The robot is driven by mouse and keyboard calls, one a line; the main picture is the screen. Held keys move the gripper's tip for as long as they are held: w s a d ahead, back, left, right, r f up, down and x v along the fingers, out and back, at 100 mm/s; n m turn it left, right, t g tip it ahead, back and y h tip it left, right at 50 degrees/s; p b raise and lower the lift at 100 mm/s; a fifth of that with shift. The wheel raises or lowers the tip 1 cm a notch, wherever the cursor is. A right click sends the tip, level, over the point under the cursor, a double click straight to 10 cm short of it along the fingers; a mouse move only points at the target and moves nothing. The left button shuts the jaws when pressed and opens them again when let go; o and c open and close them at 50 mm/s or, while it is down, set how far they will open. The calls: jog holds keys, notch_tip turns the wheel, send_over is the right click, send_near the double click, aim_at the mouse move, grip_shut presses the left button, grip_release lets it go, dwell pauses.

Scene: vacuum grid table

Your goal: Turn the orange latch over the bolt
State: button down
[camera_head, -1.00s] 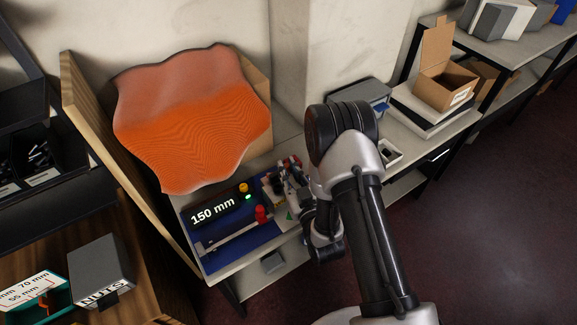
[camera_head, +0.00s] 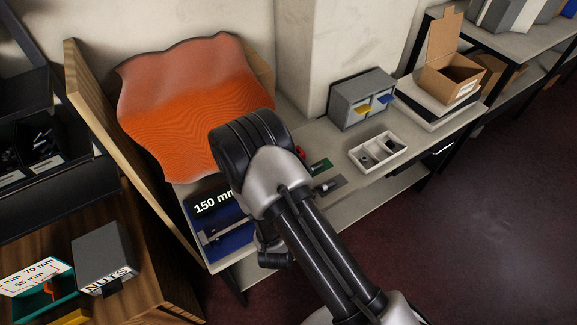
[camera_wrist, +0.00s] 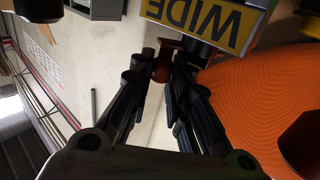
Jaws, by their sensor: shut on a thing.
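In the wrist view my gripper (camera_wrist: 165,62) has its two dark fingers closed around a small orange-brown piece (camera_wrist: 162,69), which looks like the orange latch. Its far side is hidden by the fingertips. A dark round part (camera_wrist: 203,50) lies just right of the fingertips, partly under a yellow WIDE sign (camera_wrist: 200,20); I cannot tell whether it is the bolt. In the head view my arm covers the gripper, the latch and the bolt.
The wavy orange sheet (camera_head: 165,130) stands behind. A grey drawer box (camera_head: 352,92) and a white divided tray (camera_head: 393,153) are on the bench to the right.

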jog(key=c, duration=1.5)
grip_release()
jog(key=s, duration=1.2)
jog(key=shift+a, duration=0.4)
jog(key=shift+w, duration=0.1)
